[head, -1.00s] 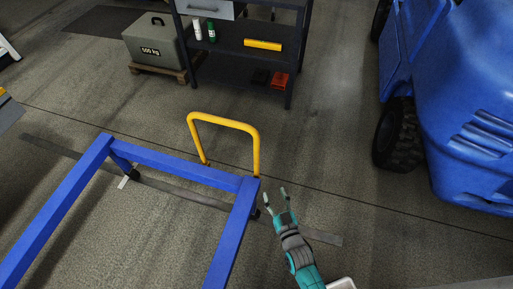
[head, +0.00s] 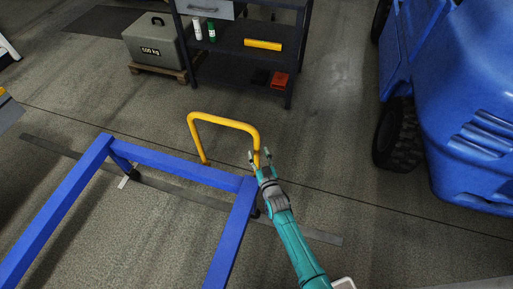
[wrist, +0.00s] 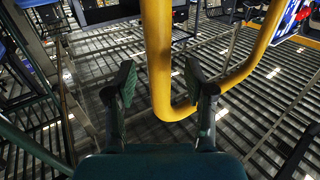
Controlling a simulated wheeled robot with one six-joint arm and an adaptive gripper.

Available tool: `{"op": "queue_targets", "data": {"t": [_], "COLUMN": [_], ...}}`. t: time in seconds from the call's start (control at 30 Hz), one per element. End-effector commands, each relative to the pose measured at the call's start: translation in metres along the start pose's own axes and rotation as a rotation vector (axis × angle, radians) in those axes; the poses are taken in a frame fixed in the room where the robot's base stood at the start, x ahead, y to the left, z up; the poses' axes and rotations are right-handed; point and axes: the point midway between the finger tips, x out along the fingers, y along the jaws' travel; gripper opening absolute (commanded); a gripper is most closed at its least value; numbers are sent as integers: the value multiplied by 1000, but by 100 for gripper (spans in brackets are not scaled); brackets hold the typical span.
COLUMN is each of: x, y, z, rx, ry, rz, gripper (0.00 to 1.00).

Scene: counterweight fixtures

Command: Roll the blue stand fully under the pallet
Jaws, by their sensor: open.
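The blue stand (head: 180,165) is a low blue frame on casters at the lower left of the head view. A yellow handle (head: 222,121) rises from its far right corner. It also shows large in the wrist view as a yellow bar (wrist: 158,55). My gripper (head: 260,158) is at the handle's right upright. In the wrist view my gripper (wrist: 160,88) is open, with one finger on each side of the upright and gaps on both sides.
A grey 500 kg weight (head: 152,45) sits on a small wooden pallet (head: 165,72) at the back left. A dark shelf (head: 240,75) stands behind the handle. A blue vehicle (head: 460,110) fills the right. The floor between is clear.

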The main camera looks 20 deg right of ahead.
Motion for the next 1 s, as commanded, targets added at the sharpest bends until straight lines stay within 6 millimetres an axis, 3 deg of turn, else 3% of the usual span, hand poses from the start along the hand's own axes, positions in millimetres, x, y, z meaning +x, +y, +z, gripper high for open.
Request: {"op": "queue_targets", "data": {"t": [0.1, 0.3, 0.67, 0.9, 1.0], "x": [17, 32, 36, 35, 36], "y": [0, 0, 0, 0, 0], "z": [0, 0, 0, 0, 0], "rx": [0, 0, 0, 0, 0], "ry": [0, 0, -1, 0, 0], "rz": [0, 0, 0, 0, 0], "gripper": [54, 54, 54, 0, 0]}}
